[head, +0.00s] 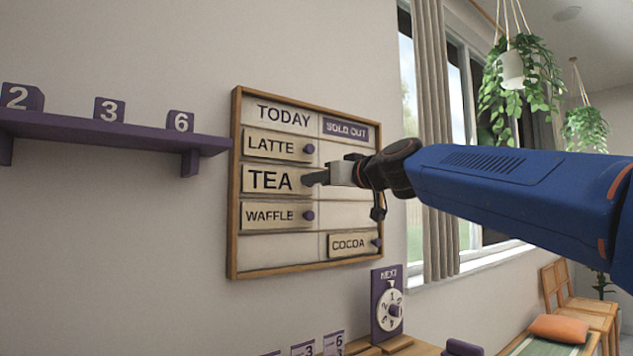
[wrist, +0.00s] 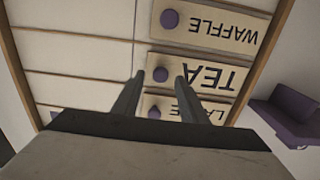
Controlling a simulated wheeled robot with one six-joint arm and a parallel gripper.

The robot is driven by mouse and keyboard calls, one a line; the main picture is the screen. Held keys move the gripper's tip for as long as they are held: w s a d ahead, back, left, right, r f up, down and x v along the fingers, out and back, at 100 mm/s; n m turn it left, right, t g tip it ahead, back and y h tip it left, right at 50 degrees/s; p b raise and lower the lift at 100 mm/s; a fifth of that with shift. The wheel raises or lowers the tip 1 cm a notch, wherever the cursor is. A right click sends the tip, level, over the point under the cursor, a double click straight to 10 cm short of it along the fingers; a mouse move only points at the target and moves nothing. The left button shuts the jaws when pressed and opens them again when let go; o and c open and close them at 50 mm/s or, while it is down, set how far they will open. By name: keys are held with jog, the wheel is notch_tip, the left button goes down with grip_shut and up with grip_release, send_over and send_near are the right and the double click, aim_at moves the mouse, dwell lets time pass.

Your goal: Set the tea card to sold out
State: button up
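The tea card (head: 268,180) is a cream plate reading TEA in the TODAY column of the wooden menu board (head: 234,190), between the latte and waffle cards. The tea card also shows upside down in the wrist view (wrist: 212,78), with its purple knob (wrist: 160,75). The SOLD OUT header (head: 346,130) tops the right column; the tea row there is partly behind my gripper.
The latte card (head: 272,146) and waffle card (head: 270,215) are in the TODAY column. The cocoa card (head: 349,244) is under SOLD OUT. A purple shelf (head: 100,131) with number blocks is left of the board. A NEXT dial (head: 390,311) stands below right.

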jog(key=shift+w+a, duration=0.45)
jog(key=shift+w, duration=0.15)
grip_shut()
jog(key=shift+d, duration=0.1)
jog(key=w+d, duration=0.7)
jog(key=d, duration=0.3)
jog(key=w+d, duration=0.7)
jog(key=d, duration=0.4)
jog(key=shift+w+d, duration=0.2)
jog(key=shift+r, duration=0.1)
grip_release()
jog(key=shift+w+d, duration=0.1)
jog(key=shift+d, duration=0.05)
